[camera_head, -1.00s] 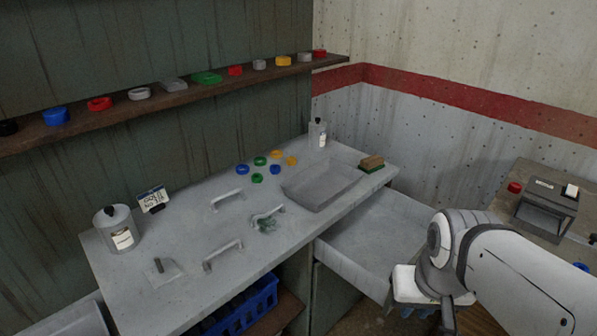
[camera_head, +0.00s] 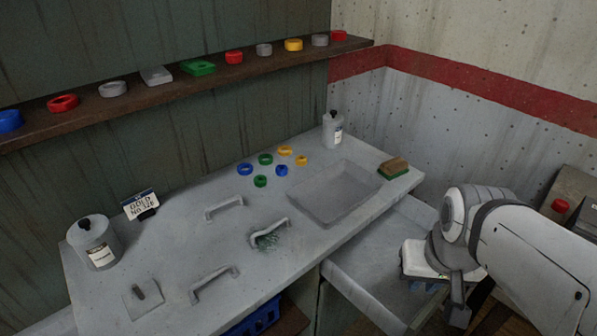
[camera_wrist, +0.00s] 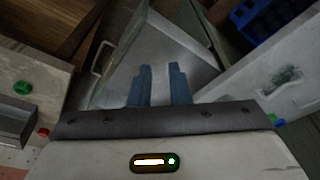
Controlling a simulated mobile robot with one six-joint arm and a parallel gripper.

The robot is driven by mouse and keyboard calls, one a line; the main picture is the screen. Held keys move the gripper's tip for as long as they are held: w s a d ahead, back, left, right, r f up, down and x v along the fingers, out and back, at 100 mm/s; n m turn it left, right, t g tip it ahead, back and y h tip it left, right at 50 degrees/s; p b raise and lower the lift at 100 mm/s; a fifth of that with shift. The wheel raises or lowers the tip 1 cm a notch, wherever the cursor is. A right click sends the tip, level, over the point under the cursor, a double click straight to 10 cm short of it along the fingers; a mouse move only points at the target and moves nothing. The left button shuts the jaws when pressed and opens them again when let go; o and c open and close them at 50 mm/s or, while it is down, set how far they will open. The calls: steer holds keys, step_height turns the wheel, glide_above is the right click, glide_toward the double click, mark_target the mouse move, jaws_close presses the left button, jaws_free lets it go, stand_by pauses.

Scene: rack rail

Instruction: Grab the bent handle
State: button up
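Three grey handles lie on the grey bench top (camera_head: 180,245). The middle one (camera_head: 270,231), beside a dark green smudge, looks uneven and seems to be the bent handle. A second handle (camera_head: 223,205) lies behind it and a third handle (camera_head: 214,282) lies nearer the front edge; both look straight. My gripper (camera_head: 425,287) is to the right of the bench, over the pulled-out drawer and apart from all the handles. In the wrist view its blue fingers (camera_wrist: 160,70) stand a little apart with nothing between them. The smudge shows at the right there.
An open drawer (camera_head: 365,275) juts out below the bench's right part. A shelf (camera_head: 130,108) runs above.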

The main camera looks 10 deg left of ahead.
steer(key=m+t+y+p, duration=0.1)
steer(key=m+y+p, duration=0.2)
steer(key=m+y, duration=0.3)
glide_toward(269, 230)
steer(key=a+m, duration=0.1)
steer(key=shift+h, duration=0.3)
steer(key=b+x, duration=0.2)
steer(key=x, duration=0.6)
steer(key=shift+w+f+b, duration=0.15)
steer(key=shift+f+b, duration=0.05)
steer(key=shift+b, duration=0.15)
steer(key=shift+c, duration=0.3)
jaws_close()
